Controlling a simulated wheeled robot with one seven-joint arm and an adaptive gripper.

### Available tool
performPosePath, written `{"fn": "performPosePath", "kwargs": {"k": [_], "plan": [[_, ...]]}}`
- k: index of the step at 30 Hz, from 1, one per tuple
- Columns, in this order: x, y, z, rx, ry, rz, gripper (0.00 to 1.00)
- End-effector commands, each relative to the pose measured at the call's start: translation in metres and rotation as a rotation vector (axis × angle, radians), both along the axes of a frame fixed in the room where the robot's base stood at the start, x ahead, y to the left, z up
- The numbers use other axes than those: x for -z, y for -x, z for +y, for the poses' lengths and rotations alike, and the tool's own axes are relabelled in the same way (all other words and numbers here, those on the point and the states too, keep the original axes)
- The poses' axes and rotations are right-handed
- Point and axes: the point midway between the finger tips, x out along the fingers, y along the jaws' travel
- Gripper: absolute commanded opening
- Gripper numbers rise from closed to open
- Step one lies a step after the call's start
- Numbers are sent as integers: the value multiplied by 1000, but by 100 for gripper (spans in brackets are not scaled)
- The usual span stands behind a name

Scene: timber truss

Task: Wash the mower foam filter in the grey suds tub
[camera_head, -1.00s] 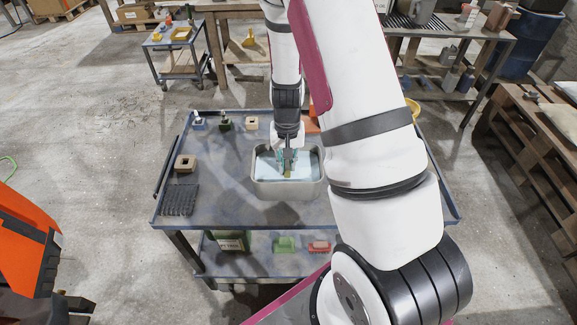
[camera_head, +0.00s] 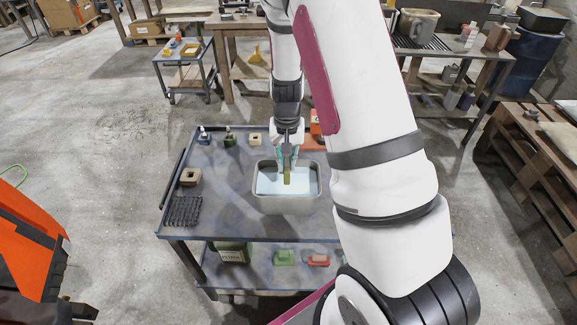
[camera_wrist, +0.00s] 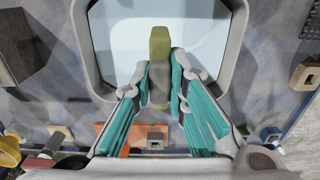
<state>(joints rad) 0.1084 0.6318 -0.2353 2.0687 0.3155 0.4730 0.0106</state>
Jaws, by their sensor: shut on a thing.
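The grey suds tub (camera_head: 287,205) stands on the blue-grey cart top, holding pale blue liquid (camera_head: 270,183). In the wrist view its rim (camera_wrist: 236,45) frames the liquid. My gripper (camera_head: 287,168) points down over the tub and is shut on an olive-green block (camera_head: 287,178), seemingly the foam filter. In the wrist view, my teal-padded fingers (camera_wrist: 160,82) pinch the block (camera_wrist: 160,45) from both sides, with its end over the liquid. I cannot tell whether that end touches the liquid. The fingers hide part of its sides.
Tan blocks with dark holes (camera_head: 189,177) (camera_head: 255,139) and a dark ribbed mat (camera_head: 182,211) lie on the cart (camera_head: 225,180). An orange item (camera_head: 316,128) is behind the tub. Green (camera_head: 284,257) and red (camera_head: 318,260) items sit on the lower shelf. An orange machine (camera_head: 30,235) stands left.

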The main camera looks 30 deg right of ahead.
Motion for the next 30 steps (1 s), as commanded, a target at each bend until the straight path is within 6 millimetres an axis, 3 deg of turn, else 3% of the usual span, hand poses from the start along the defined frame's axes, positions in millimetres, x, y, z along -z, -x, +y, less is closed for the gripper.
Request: {"fn": "performPosePath", "kwargs": {"k": [15, 30], "plan": [[-37, 1, 0, -1, 0, 0, 0], [-40, 0, 0, 0, 0, 0, 0]]}}
